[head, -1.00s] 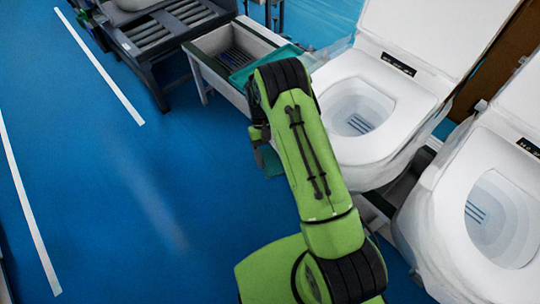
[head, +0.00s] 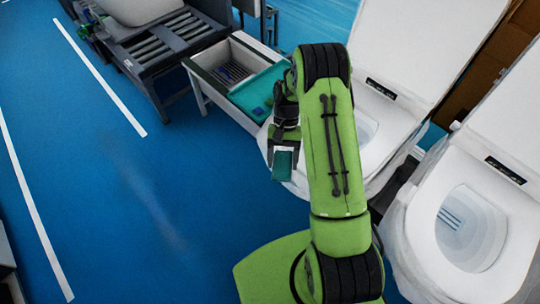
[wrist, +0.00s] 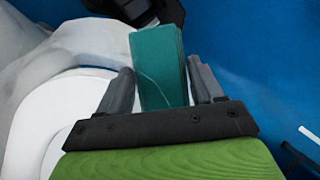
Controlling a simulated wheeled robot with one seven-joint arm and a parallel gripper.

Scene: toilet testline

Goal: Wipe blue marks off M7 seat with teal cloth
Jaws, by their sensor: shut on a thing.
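My gripper (head: 284,150) is shut on a folded teal cloth (head: 285,165), which hangs below the fingers. In the wrist view the cloth (wrist: 157,65) stands between the two grey fingers. The gripper is by the front left rim of a white toilet seat (head: 385,155), which my arm largely hides in the head view. In the wrist view that seat (wrist: 75,115) is at the left, and the cloth looks apart from it. The toilet labels are too small to read, so I cannot tell which is M7. I see no blue marks on the visible seat parts.
A second toilet (head: 415,230) with its lid up stands at the right. A roller conveyor (head: 165,45) is at the back left.

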